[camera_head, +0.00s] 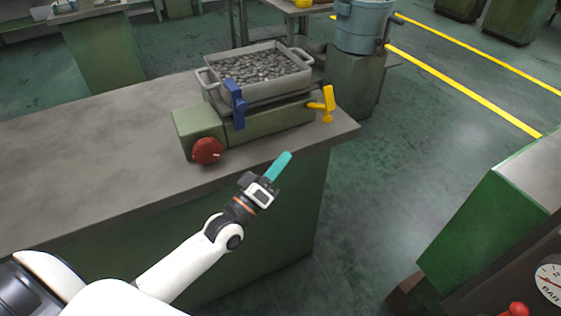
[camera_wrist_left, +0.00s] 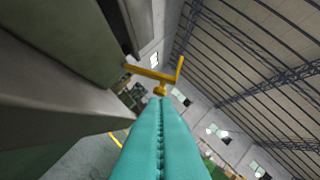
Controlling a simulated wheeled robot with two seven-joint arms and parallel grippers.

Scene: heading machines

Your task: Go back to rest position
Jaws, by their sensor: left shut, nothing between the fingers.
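My left gripper (camera_head: 281,163) has teal fingers and is shut and empty. In the head view it hangs in front of the grey-topped bench (camera_head: 90,150), near its front right edge. In the left wrist view the two teal fingers (camera_wrist_left: 162,105) lie together along a seam and point toward a yellow handle (camera_wrist_left: 155,73). That yellow handle also shows in the head view (camera_head: 327,104), on the right side of the green machine (camera_head: 262,122); the fingers look apart from it. My right gripper is in neither view.
On the machine sit a grey tray (camera_head: 290,92) of metal pieces, a blue lever (camera_head: 236,103) and a red knob (camera_head: 207,151). A blue-grey pot (camera_head: 362,25) stands behind. A green cabinet (camera_head: 480,225) with a gauge (camera_head: 551,284) is at right. The floor between (camera_head: 400,160) is clear.

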